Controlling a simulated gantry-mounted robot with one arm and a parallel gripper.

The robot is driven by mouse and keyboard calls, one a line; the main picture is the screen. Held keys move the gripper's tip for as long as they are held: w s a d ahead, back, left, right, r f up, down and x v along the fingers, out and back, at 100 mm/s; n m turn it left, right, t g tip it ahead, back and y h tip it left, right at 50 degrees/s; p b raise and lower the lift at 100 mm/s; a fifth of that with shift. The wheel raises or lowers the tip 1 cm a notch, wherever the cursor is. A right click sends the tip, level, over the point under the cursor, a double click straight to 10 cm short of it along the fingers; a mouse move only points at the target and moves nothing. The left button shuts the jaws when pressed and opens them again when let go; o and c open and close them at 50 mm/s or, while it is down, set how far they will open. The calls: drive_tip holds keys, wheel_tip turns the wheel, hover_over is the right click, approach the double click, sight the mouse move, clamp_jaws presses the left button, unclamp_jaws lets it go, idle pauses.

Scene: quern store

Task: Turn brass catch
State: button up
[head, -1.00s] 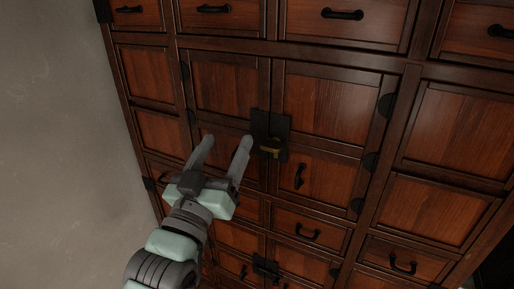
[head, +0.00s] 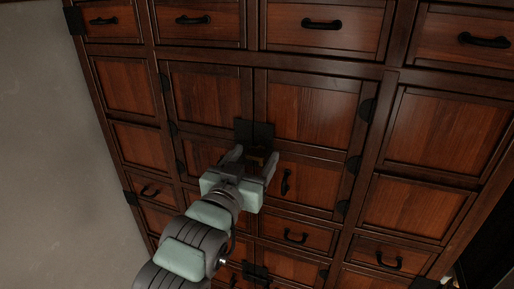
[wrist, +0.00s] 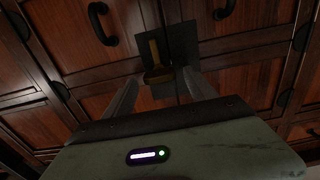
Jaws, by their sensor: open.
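The brass catch (wrist: 155,65) sits on a dark square plate (wrist: 177,42) across the seam of two cabinet doors. In the wrist view it shows a bar and a wider part nearer my gripper. In the head view the catch (head: 257,158) is mostly hidden behind my gripper, below the dark plate (head: 254,133). My gripper (head: 254,157) is open, its fingers on either side of the catch. In the wrist view my gripper (wrist: 155,85) has one finger to each side of the catch's near part; I cannot tell whether either touches it.
The wooden cabinet doors (head: 310,105) are shut. A bare grey wall (head: 45,140) is at the left.

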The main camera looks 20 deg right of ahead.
drive_tip(key=shift+x, duration=1.15)
drive_tip(key=c, duration=1.4)
